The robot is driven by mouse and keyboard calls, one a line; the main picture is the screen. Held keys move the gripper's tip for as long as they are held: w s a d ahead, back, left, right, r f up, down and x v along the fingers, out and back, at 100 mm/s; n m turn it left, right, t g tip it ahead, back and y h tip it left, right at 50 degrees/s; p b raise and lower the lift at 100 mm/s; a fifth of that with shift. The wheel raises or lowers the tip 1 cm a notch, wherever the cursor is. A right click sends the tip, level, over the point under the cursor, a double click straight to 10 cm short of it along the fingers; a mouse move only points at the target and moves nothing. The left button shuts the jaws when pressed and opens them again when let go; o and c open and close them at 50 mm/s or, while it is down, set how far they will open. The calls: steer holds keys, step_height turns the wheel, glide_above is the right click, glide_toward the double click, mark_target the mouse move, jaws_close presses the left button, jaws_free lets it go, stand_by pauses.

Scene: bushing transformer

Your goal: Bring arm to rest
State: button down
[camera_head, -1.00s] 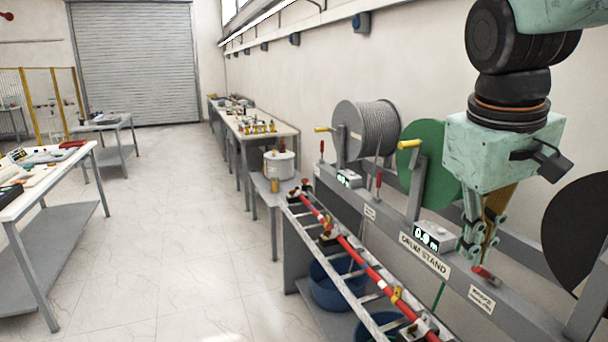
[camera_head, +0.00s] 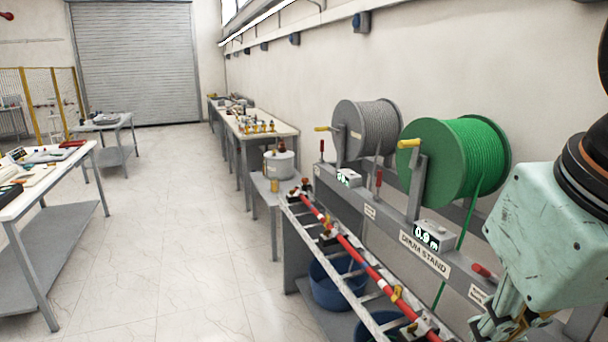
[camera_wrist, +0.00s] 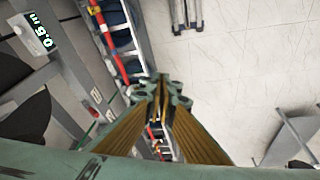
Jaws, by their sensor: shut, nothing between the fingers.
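My gripper (camera_head: 500,322) is at the lower right of the head view, in front of the drum stand (camera_head: 455,268). Its fingertips are partly cut off by the bottom edge there. In the wrist view my gripper (camera_wrist: 160,82) points away from the camera, its fingers together with nothing between them. Below the tips in that view are the ladder-like rack (camera_wrist: 128,45) with a red bar and the pale floor.
A green cable drum (camera_head: 450,160) and a grey cable drum (camera_head: 368,128) sit on the stand. The red bar (camera_head: 355,250) lies along the ladder rack. Blue tubs (camera_head: 335,290) stand below. The floor (camera_head: 180,240) at left is clear between the tables.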

steer(key=shift+s+a+f, duration=0.15)
steer(key=shift+s+a, duration=0.05)
steer(key=shift+s, duration=0.3)
steer(key=shift+s+a+f, duration=0.15)
steer(key=shift+s+f, duration=0.05)
steer(key=shift+s, duration=0.25)
steer(key=shift+s+a+f, duration=0.15)
steer(key=shift+s+a, duration=0.05)
steer(key=shift+s, duration=0.3)
steer(key=shift+r, duration=0.15)
stand_by(0.3)
